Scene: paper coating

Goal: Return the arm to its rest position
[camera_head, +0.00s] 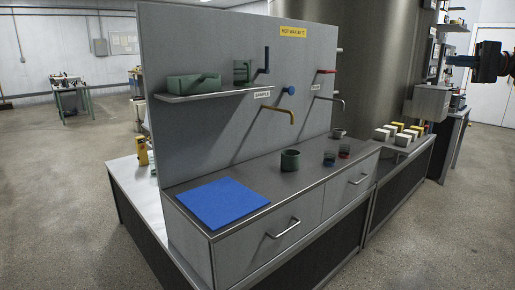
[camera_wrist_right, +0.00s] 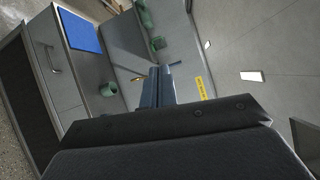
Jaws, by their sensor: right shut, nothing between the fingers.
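My right gripper (camera_head: 450,60) shows at the upper right edge of the head view, raised in the air and well apart from the bench. In the right wrist view its fingers (camera_wrist_right: 157,88) are together and hold nothing. Part of my right arm (camera_head: 490,63) shows behind it, cut off by the picture edge. My left gripper is not in the head view.
The grey bench (camera_head: 240,235) bears a blue mat (camera_head: 222,203), a green cup (camera_head: 290,160) and small jars (camera_head: 330,158). The upright panel (camera_head: 215,125) carries taps and a shelf (camera_head: 215,94) with green containers. White blocks (camera_head: 382,134) stand at right. Floor in front is clear.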

